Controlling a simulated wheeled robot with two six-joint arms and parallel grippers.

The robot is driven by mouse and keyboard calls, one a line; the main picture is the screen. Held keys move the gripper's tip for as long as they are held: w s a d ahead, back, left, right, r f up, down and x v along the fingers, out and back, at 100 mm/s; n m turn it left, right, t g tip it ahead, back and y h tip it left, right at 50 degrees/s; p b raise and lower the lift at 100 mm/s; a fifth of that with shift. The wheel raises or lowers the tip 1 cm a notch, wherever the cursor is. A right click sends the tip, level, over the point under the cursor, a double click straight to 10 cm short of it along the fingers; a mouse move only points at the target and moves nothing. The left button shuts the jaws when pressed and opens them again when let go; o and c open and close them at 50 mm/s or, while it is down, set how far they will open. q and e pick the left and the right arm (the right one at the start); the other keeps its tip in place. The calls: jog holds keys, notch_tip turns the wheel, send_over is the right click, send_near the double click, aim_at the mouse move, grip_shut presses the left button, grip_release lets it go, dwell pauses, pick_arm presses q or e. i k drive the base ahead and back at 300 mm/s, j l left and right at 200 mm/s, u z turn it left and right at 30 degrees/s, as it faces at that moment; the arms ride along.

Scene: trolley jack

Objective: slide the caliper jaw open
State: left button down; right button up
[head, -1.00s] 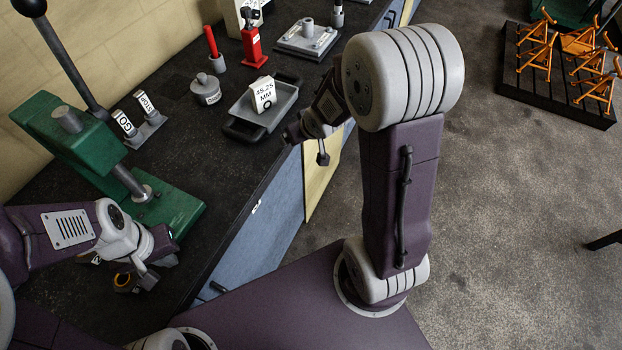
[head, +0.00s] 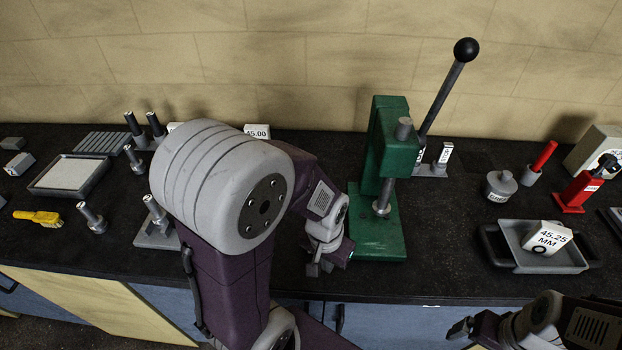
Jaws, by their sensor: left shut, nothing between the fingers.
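I cannot make out a caliper in the head view; part of the bench is hidden behind my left arm. My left gripper (head: 316,268) is shut and empty at the bench's front edge, just left of the green press's (head: 377,240) base. My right gripper (head: 461,328) is at the lower right, in front of the bench and below the grey tray (head: 575,257). Its fingers are too small and dark to show whether they are open. A white block marked 45.25 MM (head: 547,238) sits in that tray.
The press's long black lever (head: 446,90) rises up to the right. Left of my arm are a shallow tray (head: 42,190), a yellow brush (head: 37,217) and several dark posts. A lidded pot (head: 500,187) and a red tool (head: 578,192) stand at right. Bench between press and grey tray is clear.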

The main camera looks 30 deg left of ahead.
aim_at(169, 224)
jog(key=l+u, duration=0.1)
jog(key=u, duration=0.75)
jog(key=k+l+u, duration=0.1)
jog(key=u, duration=0.35)
jog(key=k+u, duration=0.1)
jog(key=u, duration=0.3)
jog(key=l+u, duration=0.1)
jog(key=u, duration=0.35)
jog(key=i+j+u, duration=0.1)
jog(key=i+u, duration=0.2)
jog(key=k+j+u, duration=0.1)
jog(key=u, duration=0.15)
jog(key=i+j, duration=0.05)
jog(key=j, duration=0.05)
